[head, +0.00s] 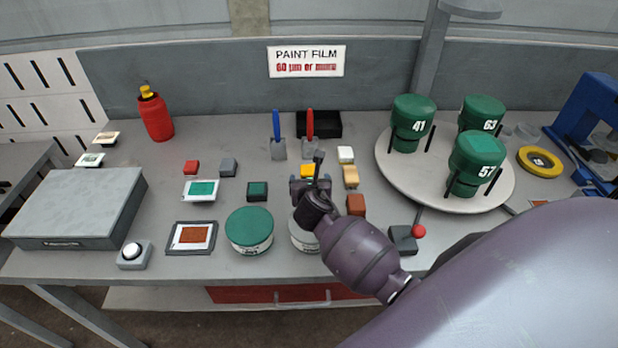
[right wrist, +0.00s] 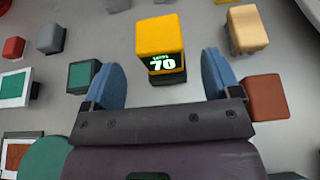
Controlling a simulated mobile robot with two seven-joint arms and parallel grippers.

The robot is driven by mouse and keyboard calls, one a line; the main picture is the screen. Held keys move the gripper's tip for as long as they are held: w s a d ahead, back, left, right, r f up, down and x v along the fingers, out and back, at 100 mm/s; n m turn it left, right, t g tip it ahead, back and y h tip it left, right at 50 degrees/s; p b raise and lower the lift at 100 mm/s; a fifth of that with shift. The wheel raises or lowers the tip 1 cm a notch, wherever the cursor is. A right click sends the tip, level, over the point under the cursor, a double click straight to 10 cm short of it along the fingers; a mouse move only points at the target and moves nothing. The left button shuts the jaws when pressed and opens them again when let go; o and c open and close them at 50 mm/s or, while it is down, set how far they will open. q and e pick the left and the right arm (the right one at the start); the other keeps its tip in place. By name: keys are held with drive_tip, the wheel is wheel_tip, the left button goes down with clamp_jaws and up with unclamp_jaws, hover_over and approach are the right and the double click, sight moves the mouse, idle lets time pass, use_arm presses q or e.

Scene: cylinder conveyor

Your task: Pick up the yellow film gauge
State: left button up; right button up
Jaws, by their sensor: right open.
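The yellow film gauge (right wrist: 161,40) is a small block with a yellow top and a dark front face with a green-white display reading 70. It stands upright on the bench, and in the head view its top (head: 308,170) shows just beyond my right gripper (head: 312,182). In the right wrist view my right gripper (right wrist: 163,82) is open, with the gauge ahead of and between its two blue fingers, slightly beyond the fingertips. Nothing is held. My left gripper is in neither view.
Near the gauge stand a wooden block (right wrist: 246,30), a brown block (right wrist: 266,97) and a dark green-topped block (right wrist: 84,76). A green-lidded can (head: 249,228) is to the front left. A round turntable (head: 400,170) with green-capped containers is to the right. A black tray (head: 325,124) lies behind.

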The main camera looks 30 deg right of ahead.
sight(310, 176)
drive_tip(key=shift+x, duration=2.95)
drive_tip(key=c, duration=1.1)
drive_tip(key=shift+o, duration=0.2)
drive_tip(key=shift+r, duration=0.2)
